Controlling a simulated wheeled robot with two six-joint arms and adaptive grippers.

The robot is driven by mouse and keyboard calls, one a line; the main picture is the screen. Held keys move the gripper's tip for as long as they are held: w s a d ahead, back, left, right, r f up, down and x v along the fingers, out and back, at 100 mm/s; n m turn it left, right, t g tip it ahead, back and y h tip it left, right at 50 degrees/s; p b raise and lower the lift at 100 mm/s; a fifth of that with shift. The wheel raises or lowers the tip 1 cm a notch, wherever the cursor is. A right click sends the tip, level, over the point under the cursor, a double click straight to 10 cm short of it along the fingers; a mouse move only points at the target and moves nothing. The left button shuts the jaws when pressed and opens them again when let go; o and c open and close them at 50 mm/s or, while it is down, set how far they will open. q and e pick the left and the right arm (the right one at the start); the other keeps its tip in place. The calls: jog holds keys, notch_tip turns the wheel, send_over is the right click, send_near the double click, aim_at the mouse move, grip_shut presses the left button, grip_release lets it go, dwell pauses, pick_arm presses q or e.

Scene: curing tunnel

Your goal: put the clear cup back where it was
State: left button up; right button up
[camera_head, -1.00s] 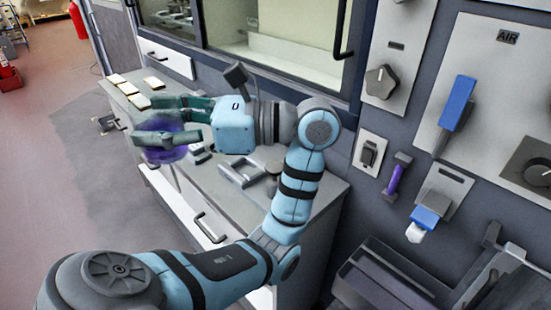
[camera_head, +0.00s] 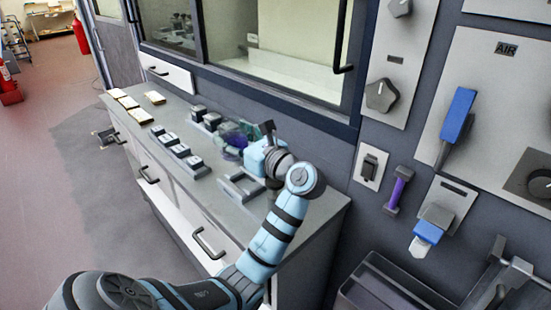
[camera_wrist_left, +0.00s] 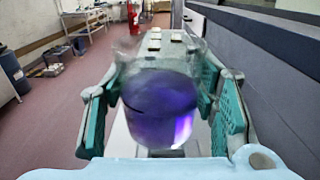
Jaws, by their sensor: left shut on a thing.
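The clear cup (camera_wrist_left: 160,108) holds purple liquid and stands between the two green-padded fingers of my left gripper (camera_wrist_left: 165,100), which is shut on it. In the head view the left gripper (camera_head: 232,140) is over the back part of the grey counter (camera_head: 218,212), near the wall. My right gripper is not in view.
Several small dark blocks with pale tops (camera_head: 180,150) stand in rows left of the gripper. A grey bracket-like holder (camera_head: 240,187) lies in front of it. Several pale pads (camera_head: 128,102) lie at the counter's far end. A window wall (camera_head: 250,90) closes the back.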

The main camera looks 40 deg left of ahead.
pick_arm(q)
jog(key=w+d+b, duration=0.1)
jog(key=w, duration=1.2)
notch_tip(320, 180, down, 11)
jog(key=shift+s+d+f+b, duration=0.1)
jog(key=shift+b, duration=0.95)
jog(key=shift+w+f, duration=0.2)
jog(key=shift+w, duration=0.05)
jog(key=shift+f+b, duration=0.15)
jog(key=shift+b, duration=0.2)
jog(key=o, duration=1.2)
jog(key=shift+o, duration=0.4)
